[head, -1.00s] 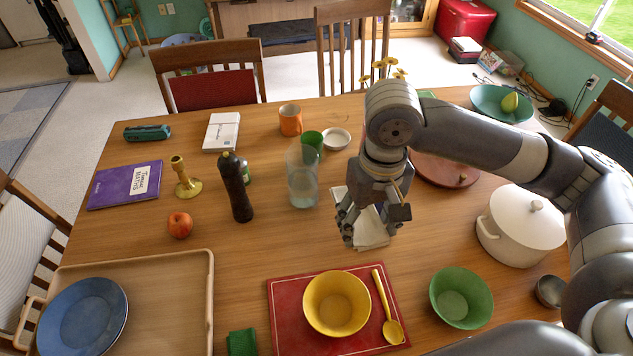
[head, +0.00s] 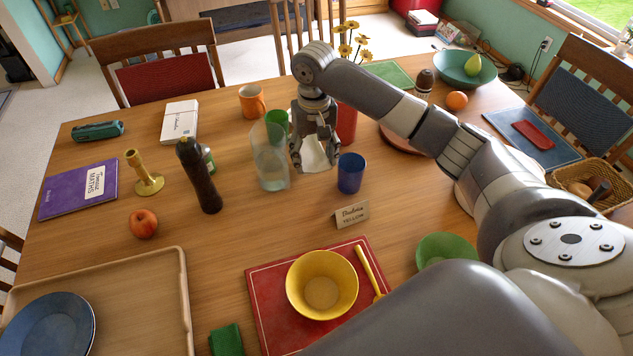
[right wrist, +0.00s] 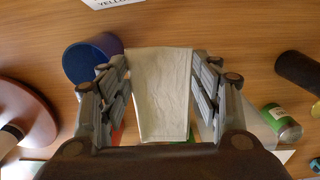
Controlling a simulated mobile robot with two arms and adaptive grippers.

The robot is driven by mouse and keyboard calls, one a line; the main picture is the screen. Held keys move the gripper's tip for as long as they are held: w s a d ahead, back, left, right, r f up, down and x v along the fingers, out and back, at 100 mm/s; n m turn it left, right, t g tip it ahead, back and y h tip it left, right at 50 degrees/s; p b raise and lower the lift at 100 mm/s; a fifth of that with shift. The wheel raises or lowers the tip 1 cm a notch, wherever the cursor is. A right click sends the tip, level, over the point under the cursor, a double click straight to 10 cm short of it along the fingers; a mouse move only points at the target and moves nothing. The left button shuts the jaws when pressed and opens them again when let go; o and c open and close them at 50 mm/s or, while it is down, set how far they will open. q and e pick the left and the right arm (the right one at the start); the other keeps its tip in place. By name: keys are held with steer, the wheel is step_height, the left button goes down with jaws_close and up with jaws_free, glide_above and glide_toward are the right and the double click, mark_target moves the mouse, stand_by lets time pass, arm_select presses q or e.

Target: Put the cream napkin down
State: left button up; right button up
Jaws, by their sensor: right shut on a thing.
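The cream napkin (head: 317,153) is in my right gripper (head: 314,160), whose fingers are shut on it, and it hangs over the middle of the table (head: 240,225). In the right wrist view the napkin (right wrist: 160,90) shows as a pale folded strip between the two fingers. The table surface below it shows around the napkin. My left gripper is not in view.
A blue cup (head: 351,172) stands just right of the napkin, and a clear glass (head: 270,160) just left. A small card (head: 351,214) stands nearer, behind a red placemat (head: 262,300) with a yellow bowl (head: 321,284). Bare wood lies left of the card.

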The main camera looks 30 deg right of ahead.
mark_target(315, 196)
step_height(315, 196, down, 12)
steer(key=shift+f, duration=0.15)
stand_by(0.3)
steer(key=shift+f, duration=0.1)
steer(key=o, duration=0.4)
